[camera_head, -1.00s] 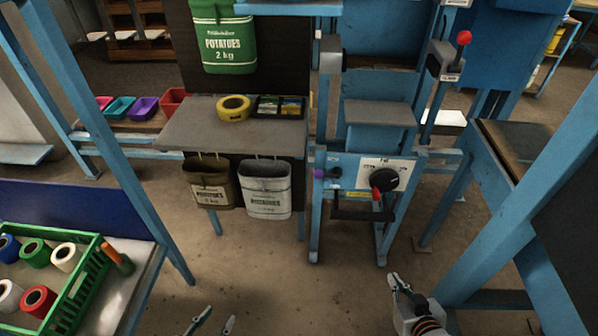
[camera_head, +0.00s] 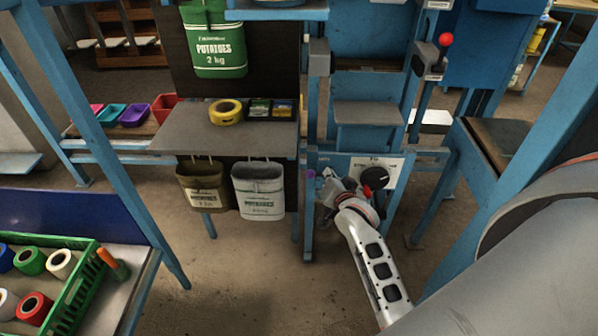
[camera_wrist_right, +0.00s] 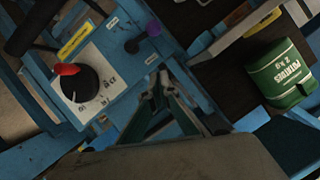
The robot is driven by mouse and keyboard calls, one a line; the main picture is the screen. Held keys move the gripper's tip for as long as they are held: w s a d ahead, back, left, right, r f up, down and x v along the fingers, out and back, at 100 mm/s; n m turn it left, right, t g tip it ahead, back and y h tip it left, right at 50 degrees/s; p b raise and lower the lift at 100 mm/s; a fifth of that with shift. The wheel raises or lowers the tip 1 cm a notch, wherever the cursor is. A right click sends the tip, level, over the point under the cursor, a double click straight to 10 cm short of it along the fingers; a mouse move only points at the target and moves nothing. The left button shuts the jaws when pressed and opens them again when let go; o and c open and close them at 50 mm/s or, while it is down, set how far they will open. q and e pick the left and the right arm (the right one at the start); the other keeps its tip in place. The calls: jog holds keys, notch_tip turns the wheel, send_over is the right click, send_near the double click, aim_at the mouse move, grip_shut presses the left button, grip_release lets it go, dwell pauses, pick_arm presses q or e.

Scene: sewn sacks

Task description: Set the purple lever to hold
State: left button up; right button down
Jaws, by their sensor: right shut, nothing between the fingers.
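The purple lever (camera_head: 311,175) is on the blue front panel of the middle machine, at its left edge. In the right wrist view its purple knob (camera_wrist_right: 153,29) stands on a dark pivot, with small white labels on both sides that I cannot read surely. My right gripper (camera_head: 329,181) is in front of the panel, just right of the lever. In the right wrist view the gripper (camera_wrist_right: 158,82) is shut and empty, its tips apart from the knob. My left gripper is out of view.
A black dial with a red pointer (camera_head: 375,178) is right of my right gripper. A grey shelf (camera_head: 190,137) and hanging sacks, one white (camera_head: 259,190), are to the left. A red-knobbed lever (camera_head: 445,40) stands above right. The floor in front is clear.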

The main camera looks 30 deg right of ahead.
dwell(0.3)
jog(key=b+x, duration=0.2)
jog(key=x, duration=0.8)
jog(key=shift+w+d+f, duration=0.15)
jog(key=shift+w+f, duration=0.05)
jog(key=a+f, duration=0.1)
jog(key=a+f+b, duration=0.1)
jog(key=f, duration=0.1)
